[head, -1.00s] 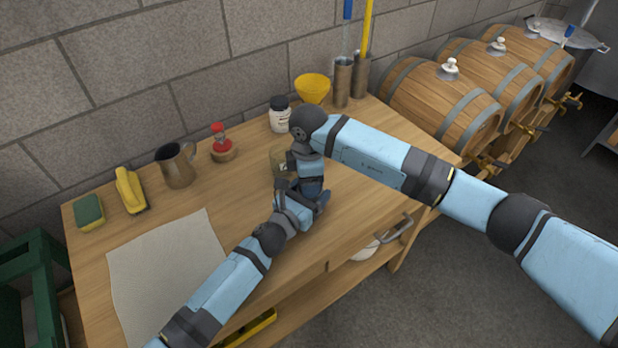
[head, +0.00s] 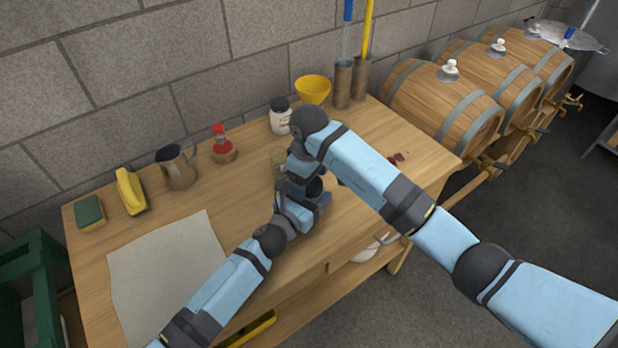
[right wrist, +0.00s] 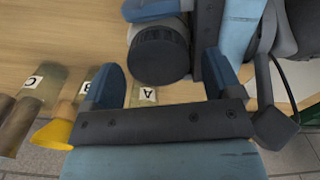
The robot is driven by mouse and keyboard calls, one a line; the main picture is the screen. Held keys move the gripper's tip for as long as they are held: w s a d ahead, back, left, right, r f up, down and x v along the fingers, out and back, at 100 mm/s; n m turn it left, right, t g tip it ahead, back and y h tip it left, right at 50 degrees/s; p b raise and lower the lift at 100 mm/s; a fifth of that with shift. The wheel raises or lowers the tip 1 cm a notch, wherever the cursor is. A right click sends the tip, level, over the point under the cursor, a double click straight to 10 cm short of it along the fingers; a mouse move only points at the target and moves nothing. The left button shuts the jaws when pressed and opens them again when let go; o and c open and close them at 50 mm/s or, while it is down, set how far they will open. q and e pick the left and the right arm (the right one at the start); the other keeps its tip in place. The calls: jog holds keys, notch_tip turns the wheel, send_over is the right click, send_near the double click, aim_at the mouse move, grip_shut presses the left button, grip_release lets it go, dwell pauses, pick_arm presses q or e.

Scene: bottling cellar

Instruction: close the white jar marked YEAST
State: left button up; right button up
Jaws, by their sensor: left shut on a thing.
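A white jar with a ridged black lid (right wrist: 160,55) shows in the right wrist view; its label cannot be read. My left gripper (head: 319,203) is shut on this jar's white body. The lid appears to sit on top of the jar. My right gripper (right wrist: 163,66) is open, its two blue fingers on either side of the lid with visible gaps. In the head view my right gripper (head: 299,188) is close beside my left one, and the arms hide most of the held jar.
Another white jar with a black lid (head: 281,119) stands at the back by the yellow funnel (head: 312,89). A glass jar (head: 279,159) is partly behind my right arm. A metal pitcher (head: 177,168), a red-topped item (head: 222,146) and a cloth (head: 165,265) lie leftward.

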jog(key=shift+r, duration=2.2)
jog(key=shift+c, duration=0.4)
